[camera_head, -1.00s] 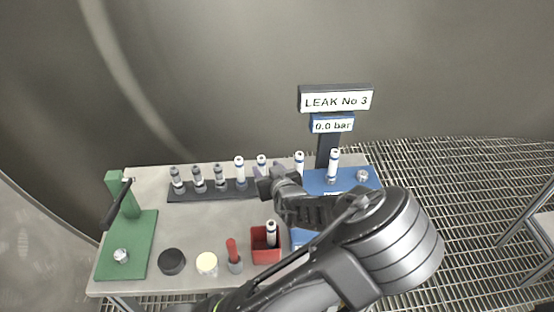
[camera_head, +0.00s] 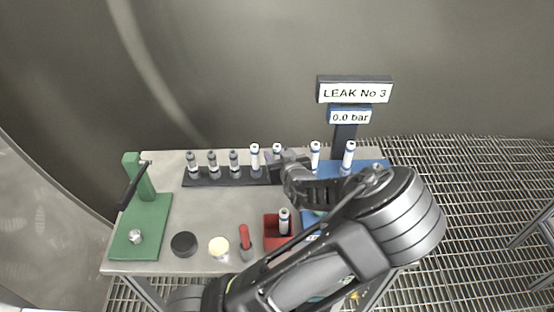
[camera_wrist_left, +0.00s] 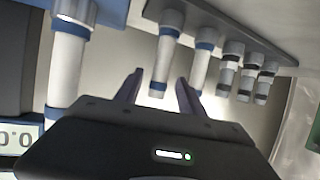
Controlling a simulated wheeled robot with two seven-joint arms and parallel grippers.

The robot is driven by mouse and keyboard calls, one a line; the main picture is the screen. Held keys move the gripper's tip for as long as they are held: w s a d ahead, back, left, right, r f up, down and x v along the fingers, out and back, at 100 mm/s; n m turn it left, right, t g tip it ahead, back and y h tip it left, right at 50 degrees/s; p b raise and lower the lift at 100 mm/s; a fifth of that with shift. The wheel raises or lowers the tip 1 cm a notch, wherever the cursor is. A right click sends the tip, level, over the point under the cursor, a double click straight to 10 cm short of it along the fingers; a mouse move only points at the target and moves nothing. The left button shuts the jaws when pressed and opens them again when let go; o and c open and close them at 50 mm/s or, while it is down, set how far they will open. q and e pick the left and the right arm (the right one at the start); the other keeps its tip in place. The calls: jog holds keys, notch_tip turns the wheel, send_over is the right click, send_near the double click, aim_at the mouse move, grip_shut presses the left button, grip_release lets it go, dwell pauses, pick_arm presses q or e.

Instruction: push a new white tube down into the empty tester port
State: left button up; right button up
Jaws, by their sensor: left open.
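Two white tubes with blue bands stand in the black rack (camera_head: 225,178), one (camera_head: 254,158) left of my left gripper (camera_head: 279,166) and one (camera_head: 277,151) right at it. In the left wrist view my left gripper (camera_wrist_left: 160,78) is open, with a white tube (camera_wrist_left: 164,60) showing between its fingers, not gripped. The blue tester (camera_head: 372,164) holds two white tubes, one (camera_head: 315,156) at left and one (camera_head: 348,157) at right. My left arm covers much of the tester, and I cannot make out the empty port. My right gripper is not in view.
Several grey-banded tubes (camera_head: 213,163) fill the rack's left side. A red bin (camera_head: 271,237) holds a tube (camera_head: 284,222). A green stand (camera_head: 140,235) with a lever, a black disc (camera_head: 183,244), a cream disc (camera_head: 219,247) and a red-handled item (camera_head: 245,239) sit on the bench. The sign (camera_head: 354,91) reads LEAK No 3.

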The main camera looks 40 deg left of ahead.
pick_arm(q)
jog(key=p+x, duration=0.1)
jog(key=x, duration=0.4)
dwell(0.5)
grip_shut()
dwell(0.4)
